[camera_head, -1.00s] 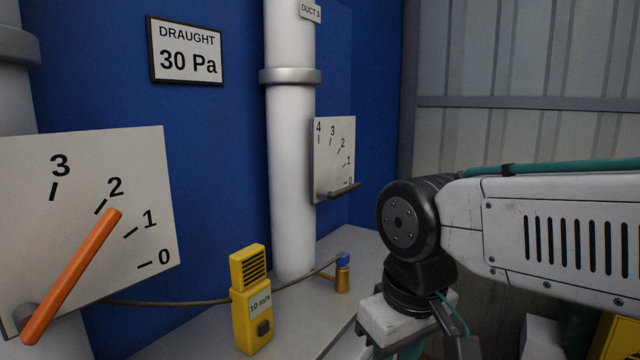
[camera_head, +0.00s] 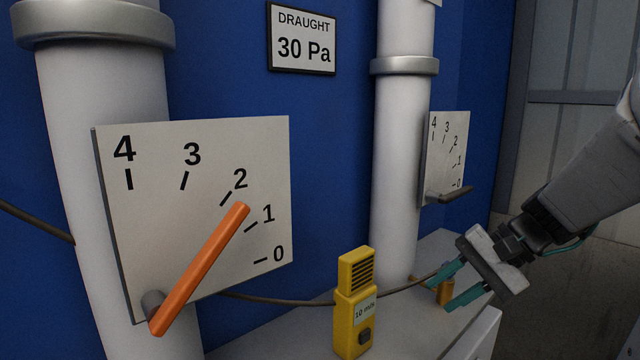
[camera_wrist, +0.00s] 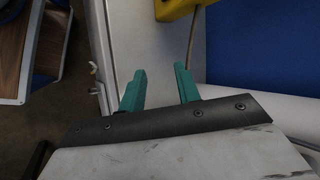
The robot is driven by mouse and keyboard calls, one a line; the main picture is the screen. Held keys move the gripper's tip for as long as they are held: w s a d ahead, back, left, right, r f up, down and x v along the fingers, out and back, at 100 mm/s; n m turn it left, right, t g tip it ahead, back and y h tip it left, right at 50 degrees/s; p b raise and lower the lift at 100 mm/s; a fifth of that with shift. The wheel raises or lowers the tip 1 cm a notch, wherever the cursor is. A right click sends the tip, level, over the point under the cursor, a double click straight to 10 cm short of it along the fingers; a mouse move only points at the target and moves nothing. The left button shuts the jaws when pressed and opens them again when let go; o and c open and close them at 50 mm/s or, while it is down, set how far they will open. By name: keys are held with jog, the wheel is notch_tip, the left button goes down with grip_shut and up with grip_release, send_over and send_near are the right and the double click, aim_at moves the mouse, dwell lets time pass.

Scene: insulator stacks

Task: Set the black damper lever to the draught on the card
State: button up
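The draught card (camera_head: 302,38) on the blue wall reads 30 Pa. A dark lever (camera_head: 449,195) on the farther dial plate (camera_head: 432,170) lies near the 0 mark; I take it for the black damper lever. An orange lever (camera_head: 200,270) on the nearer plate (camera_head: 120,220) points between 1 and 2, nearer 2. My gripper (camera_head: 449,287) is open and empty, low at the right, apart from both levers. Its two teal fingers show spread in the wrist view (camera_wrist: 160,88).
A yellow meter (camera_head: 355,305) marked 10 m/s stands on the grey ledge before the white ducts. A small brass fitting (camera_head: 445,291) on a cable is close behind my fingers. Yellow shows at the top of the wrist view.

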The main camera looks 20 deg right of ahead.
jog(key=w+d+r+m+t, duration=0.35)
jog(key=d+t, duration=0.25)
jog(key=d, duration=0.4)
jog(key=t+h, duration=0.1)
jog(key=t, duration=0.5)
send_near(468, 192)
jog(key=x, duration=1.1)
jog(key=shift+d, duration=0.1)
jog(key=shift+c, duration=0.3)
grip_shut()
